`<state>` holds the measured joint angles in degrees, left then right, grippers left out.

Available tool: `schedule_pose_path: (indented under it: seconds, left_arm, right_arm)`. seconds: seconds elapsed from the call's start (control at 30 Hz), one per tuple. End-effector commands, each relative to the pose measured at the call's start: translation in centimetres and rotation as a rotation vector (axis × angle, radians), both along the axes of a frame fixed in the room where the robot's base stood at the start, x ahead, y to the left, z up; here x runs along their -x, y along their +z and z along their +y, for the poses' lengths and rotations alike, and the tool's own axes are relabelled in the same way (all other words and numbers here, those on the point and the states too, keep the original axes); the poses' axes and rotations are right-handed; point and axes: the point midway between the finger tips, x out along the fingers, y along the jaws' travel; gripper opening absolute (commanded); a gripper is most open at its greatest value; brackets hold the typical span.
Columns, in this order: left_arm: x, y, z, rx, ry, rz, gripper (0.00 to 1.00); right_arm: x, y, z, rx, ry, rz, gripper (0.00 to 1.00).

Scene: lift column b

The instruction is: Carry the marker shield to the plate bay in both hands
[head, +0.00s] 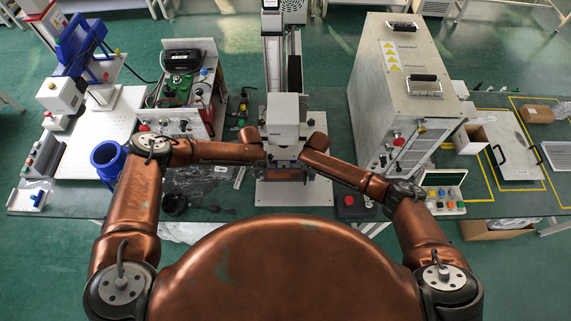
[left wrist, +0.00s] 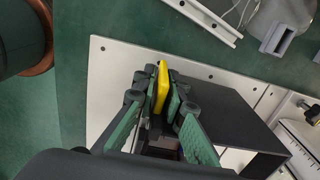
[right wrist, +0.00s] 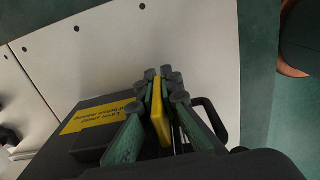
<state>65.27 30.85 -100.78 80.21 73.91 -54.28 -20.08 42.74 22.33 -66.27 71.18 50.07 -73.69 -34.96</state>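The marker shield is a dark box with a yellow label in the right wrist view (right wrist: 100,113); its dark side also shows in the left wrist view (left wrist: 232,112). It has yellow grips on opposite sides. My left gripper (left wrist: 161,90) has its fingers closed around one yellow grip, and my right gripper (right wrist: 163,95) around the other. In the head view the shield sits between my grippers, low at the marking machine (head: 284,112), and is mostly hidden by the machine head and my arms. No bay is clearly labelled as the plate bay; yellow-taped areas (head: 482,185) lie on the right.
A large grey cabinet (head: 400,95) stands close to the right of the machine. A control box (head: 443,190) and a red-button box (head: 354,206) are near the front. An instrument unit (head: 188,90) stands left. A grey plate with handles (head: 517,150) lies at the right.

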Motion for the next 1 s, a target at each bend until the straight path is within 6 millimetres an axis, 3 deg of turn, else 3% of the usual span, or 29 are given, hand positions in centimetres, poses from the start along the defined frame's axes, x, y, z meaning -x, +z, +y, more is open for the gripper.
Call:
schedule_pose_path:
  seconds: [0.13,1.0]
  left_arm:
    - [0.01,0.01,0.01,0.0,0.0,0.0,0.0]
    - [-0.07,0.27,-0.04,0.0,-0.001,-0.001,0.0]
  right_arm:
    - [-0.03,0.02,-0.03,0.0,0.0,-0.001,0.0]
    - [-0.23,0.34,0.0,0.0,-0.001,-0.004,0.0]
